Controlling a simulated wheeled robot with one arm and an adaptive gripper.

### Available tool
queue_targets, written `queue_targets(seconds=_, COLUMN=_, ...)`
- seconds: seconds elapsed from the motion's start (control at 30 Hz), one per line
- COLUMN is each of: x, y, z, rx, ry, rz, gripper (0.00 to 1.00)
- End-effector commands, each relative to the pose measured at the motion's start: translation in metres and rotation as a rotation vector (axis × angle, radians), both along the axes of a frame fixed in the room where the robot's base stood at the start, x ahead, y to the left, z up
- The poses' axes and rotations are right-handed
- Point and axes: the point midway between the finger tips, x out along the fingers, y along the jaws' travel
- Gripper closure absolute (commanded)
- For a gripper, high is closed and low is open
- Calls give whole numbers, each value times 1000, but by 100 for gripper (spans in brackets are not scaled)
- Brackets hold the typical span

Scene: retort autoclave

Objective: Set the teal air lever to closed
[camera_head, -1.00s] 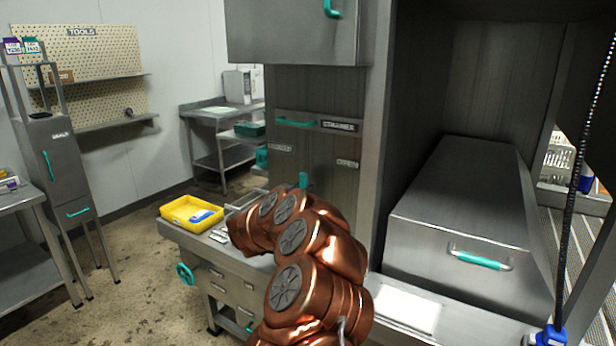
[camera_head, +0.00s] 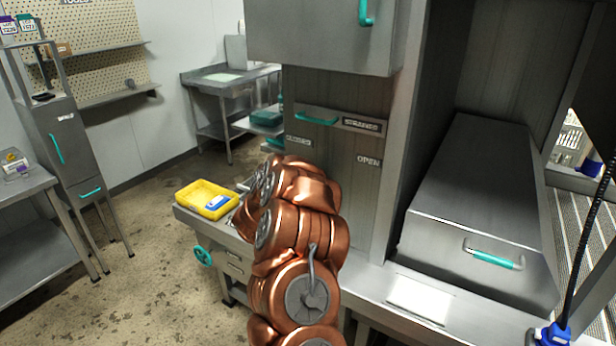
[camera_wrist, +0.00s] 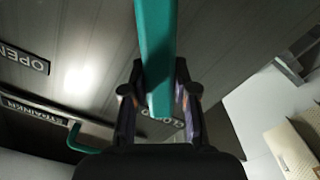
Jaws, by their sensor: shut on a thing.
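The teal air lever (camera_wrist: 155,45) runs down from the top of the wrist view, its lower end between the two dark fingers of my gripper (camera_wrist: 160,88). My gripper is shut on the lever. The lever's end lies in front of the CLOSED label (camera_wrist: 178,122), which is partly hidden. The OPEN label (camera_wrist: 24,60) is to the left in the wrist view. In the head view, the CLOSED label (camera_head: 298,142) is left and the OPEN label (camera_head: 368,161) right on the grey panel. My copper arm hides the lever and gripper there.
A teal handle (camera_head: 316,118) sits beside the STRAINER label (camera_head: 361,125) above the lever area. A yellow tray (camera_head: 190,206) stands on the counter left of my arm. A large steel box (camera_head: 480,190) with a teal handle fills the right bay.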

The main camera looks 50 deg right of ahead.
Motion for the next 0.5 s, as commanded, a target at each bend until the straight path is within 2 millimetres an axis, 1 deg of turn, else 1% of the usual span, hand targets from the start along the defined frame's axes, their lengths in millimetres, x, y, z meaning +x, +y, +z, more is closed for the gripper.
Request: queue_targets(seconds=0.5, x=-4, y=-3, z=-1, rx=-5, ry=24, rz=0, gripper=100)
